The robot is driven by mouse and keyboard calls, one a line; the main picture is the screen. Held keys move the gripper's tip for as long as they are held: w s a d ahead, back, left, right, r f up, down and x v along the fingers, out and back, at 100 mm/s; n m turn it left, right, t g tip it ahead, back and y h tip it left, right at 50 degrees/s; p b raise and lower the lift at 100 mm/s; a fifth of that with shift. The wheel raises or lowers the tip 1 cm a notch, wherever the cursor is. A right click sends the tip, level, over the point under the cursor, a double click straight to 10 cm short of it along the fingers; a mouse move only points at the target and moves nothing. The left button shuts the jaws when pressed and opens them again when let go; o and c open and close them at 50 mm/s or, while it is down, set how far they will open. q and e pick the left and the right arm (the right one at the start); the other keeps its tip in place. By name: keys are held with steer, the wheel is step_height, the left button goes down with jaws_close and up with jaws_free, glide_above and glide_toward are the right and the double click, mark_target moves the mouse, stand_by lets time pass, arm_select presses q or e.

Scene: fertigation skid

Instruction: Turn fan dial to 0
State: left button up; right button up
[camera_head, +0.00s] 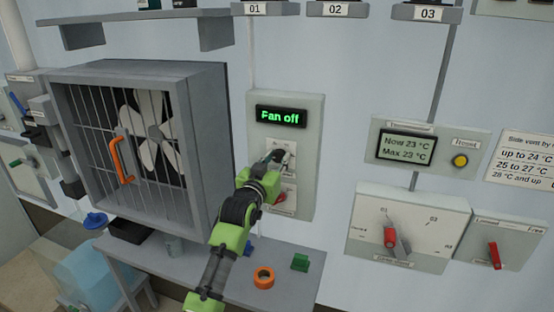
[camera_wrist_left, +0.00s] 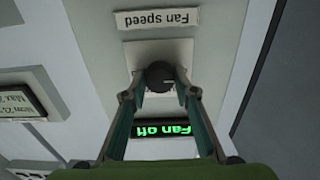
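The fan dial is a dark round knob (camera_wrist_left: 160,75) on a pale plate, below the lit display (camera_head: 281,117) that reads "Fan off" in green. The wrist view is upside down and shows a "Fan speed" label (camera_wrist_left: 166,19) by the dial. My left gripper (camera_head: 272,163) is at the dial, with one finger on each side of the knob; in the wrist view the fingertips (camera_wrist_left: 160,82) appear to touch it. The knob's pointer and scale marks are too small or covered to read. My right gripper is not in view.
A red switch (camera_head: 279,197) sits just below the dial on the same panel. A caged fan (camera_head: 150,130) with an orange handle (camera_head: 122,161) stands left. A shelf below holds an orange ring (camera_head: 263,278) and a green block (camera_head: 300,262). Other control panels (camera_head: 408,225) are right.

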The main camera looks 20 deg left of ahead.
arm_select(q)
steer(key=o, duration=0.3)
steer(key=shift+f, duration=0.1)
steer(key=shift+o, duration=0.2)
steer(key=s, duration=1.2)
steer(key=shift+a, duration=0.2)
